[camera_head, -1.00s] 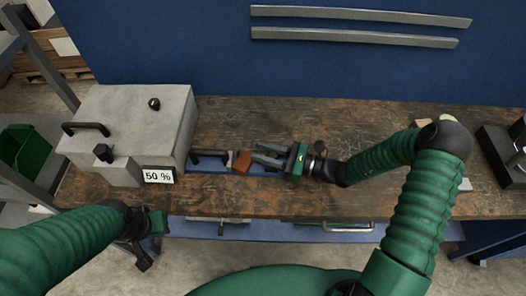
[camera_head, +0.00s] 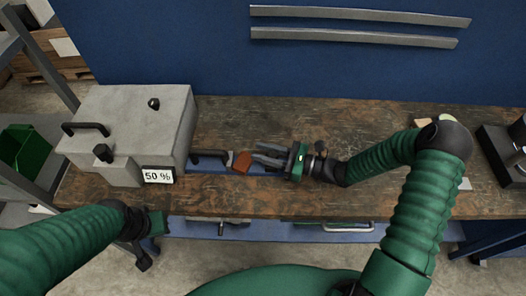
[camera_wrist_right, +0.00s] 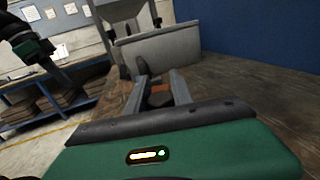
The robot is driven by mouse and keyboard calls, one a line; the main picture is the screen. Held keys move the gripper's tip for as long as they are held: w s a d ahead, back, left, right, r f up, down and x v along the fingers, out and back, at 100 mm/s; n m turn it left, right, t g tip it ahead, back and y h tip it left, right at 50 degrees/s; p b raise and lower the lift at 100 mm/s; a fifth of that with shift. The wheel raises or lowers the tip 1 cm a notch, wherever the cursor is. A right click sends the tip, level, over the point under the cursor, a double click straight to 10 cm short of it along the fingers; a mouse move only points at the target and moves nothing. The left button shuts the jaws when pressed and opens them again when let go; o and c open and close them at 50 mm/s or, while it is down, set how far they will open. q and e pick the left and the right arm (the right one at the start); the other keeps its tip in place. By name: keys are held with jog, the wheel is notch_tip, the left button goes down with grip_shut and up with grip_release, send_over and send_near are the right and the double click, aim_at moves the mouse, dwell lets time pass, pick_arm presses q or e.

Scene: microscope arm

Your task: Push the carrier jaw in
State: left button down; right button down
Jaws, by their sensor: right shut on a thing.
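The exact contact is too small to see. My left gripper (camera_head: 157,223) is empty-looking in front of the bench, below the box; its fingers are not clear.
The grey box has a black handle (camera_head: 86,129), dark knobs and a "50 %" label (camera_head: 158,176). A black handle (camera_head: 211,156) lies between box and block. The wooden bench (camera_head: 260,120) is clear behind my right gripper. A blue wall stands behind.

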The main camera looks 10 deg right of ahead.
jog(key=a, duration=0.2)
jog(key=shift+w+a+r+p, duration=0.1)
jog(key=shift+w+a+p, duration=0.25)
jog(key=shift+w+p, duration=0.05)
jog(key=shift+w+a, duration=0.1)
jog(key=c, duration=1.1)
grip_release()
jog(key=v, duration=0.8)
jog(key=b+v, duration=0.1)
jog(key=v, duration=0.7)
jog(key=shift+f, duration=0.2)
jog(key=shift+d, duration=0.4)
